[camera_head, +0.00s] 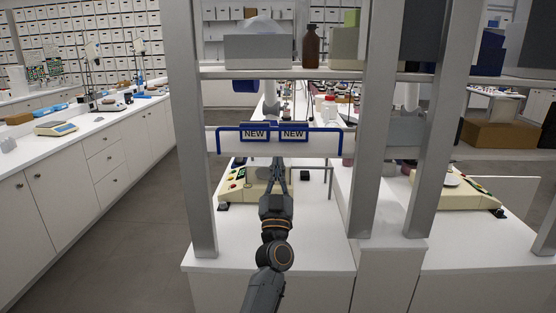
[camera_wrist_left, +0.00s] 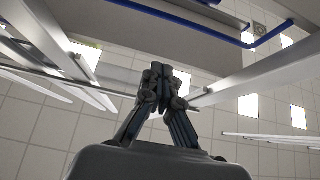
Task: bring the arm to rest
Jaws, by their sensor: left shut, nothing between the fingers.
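My left gripper (camera_head: 278,163) is raised in front of the bench's shelf frame in the head view, just below two signs reading NEW. Its fingers point up and away from me. In the left wrist view my left gripper (camera_wrist_left: 160,68) shows its two fingertips together, with nothing between them. The wrist camera looks up past the fingers at the ceiling (camera_wrist_left: 35,125). A blue rail (camera_wrist_left: 190,20) passes above and to the right of the fingers there. My right gripper is in neither view.
A blue rail (camera_head: 343,140) with NEW signs (camera_head: 255,133) runs along the white crossbar. Grey uprights (camera_head: 193,150) stand on both sides of my arm. A beige instrument (camera_head: 245,190) stands on the white bench (camera_head: 320,245) behind my gripper. A brown bottle (camera_head: 311,47) stands on the shelf above.

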